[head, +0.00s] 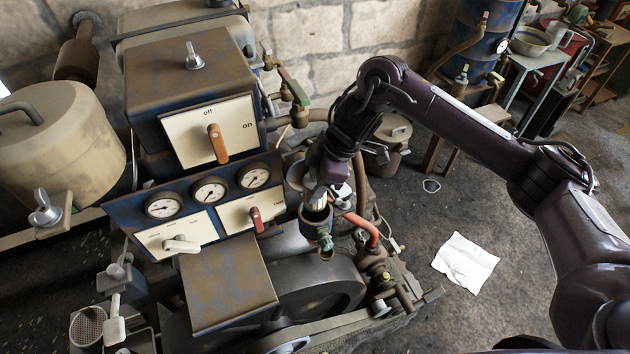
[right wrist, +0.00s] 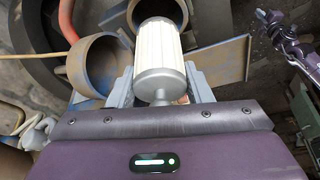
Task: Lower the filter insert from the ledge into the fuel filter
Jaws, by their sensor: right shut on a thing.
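The filter insert is a white pleated cylinder with a grey end cap and knob. It shows large in the right wrist view (right wrist: 158,48) and as a small pale piece in the head view (head: 316,199). My right gripper (right wrist: 158,93) is shut on its knob; in the head view the gripper (head: 318,187) points down over the fuel filter (head: 317,221). The filter is an open-topped cup whose round mouth also shows behind the insert in the right wrist view (right wrist: 181,10). The insert's far end is at this mouth; I cannot tell how deep.
A brown open bowl (right wrist: 100,62) stands close left of the insert. A blue flat plate (right wrist: 226,62) lies to the right. The gauge panel (head: 208,190) and a red hose (head: 362,228) are close to the gripper. White paper (head: 465,262) lies on the floor.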

